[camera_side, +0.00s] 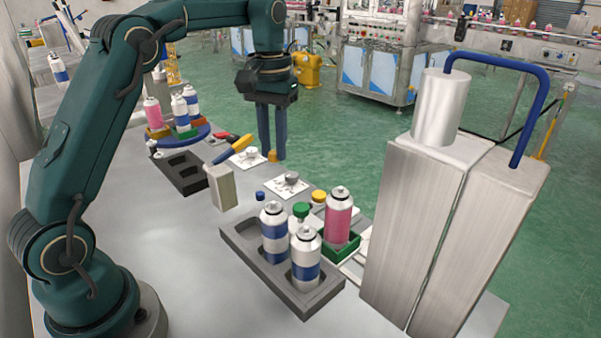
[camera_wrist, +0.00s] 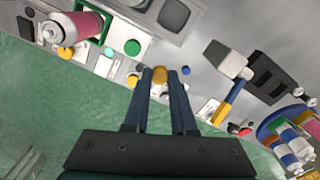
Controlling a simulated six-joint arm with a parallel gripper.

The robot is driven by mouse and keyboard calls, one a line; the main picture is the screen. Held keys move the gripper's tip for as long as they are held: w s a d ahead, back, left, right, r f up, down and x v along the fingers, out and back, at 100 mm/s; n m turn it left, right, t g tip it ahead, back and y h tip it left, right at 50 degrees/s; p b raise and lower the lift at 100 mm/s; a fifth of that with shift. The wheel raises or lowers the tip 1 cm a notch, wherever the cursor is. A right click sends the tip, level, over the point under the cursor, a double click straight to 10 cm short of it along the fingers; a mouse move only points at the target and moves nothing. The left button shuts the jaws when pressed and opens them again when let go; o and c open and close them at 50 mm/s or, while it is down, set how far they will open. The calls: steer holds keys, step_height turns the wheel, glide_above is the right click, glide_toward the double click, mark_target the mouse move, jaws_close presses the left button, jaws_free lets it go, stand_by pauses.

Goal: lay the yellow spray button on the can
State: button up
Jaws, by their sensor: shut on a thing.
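My gripper (camera_side: 272,150) points down over the far edge of the bench. Its fingers are shut on a small yellow spray button (camera_side: 273,156), held at the fingertips; it also shows between the fingertips in the wrist view (camera_wrist: 160,73). A pink can (camera_side: 339,219) stands upright in a green holder (camera_side: 343,246), to the right of my gripper and apart from it. It shows at upper left in the wrist view (camera_wrist: 75,29). Two white-and-blue cans (camera_side: 273,230) (camera_side: 305,255) stand in a grey tray (camera_side: 245,244). Which can is meant cannot be told.
A green button (camera_side: 301,209), another yellow piece (camera_side: 318,196) and a small blue piece (camera_side: 260,196) are near the cans. A tall metal press (camera_side: 420,230) stands right. More cans stand on a blue turntable (camera_side: 200,133).

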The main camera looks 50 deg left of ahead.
mark_target(274, 155)
steer(key=shift+n, duration=0.6)
steer(key=f, duration=0.1)
steer(key=w+a+f, duration=0.2)
steer(key=f, duration=0.1)
steer(key=shift+a+f, duration=0.1)
steer(key=shift+a, duration=0.15)
step_height(274, 155, down, 10)
steer(key=shift+a+f, duration=0.1)
steer(key=shift+f, duration=0.15)
steer(key=shift+s+f, duration=0.1)
steer(key=shift+f, duration=0.05)
steer(key=o, duration=0.8)
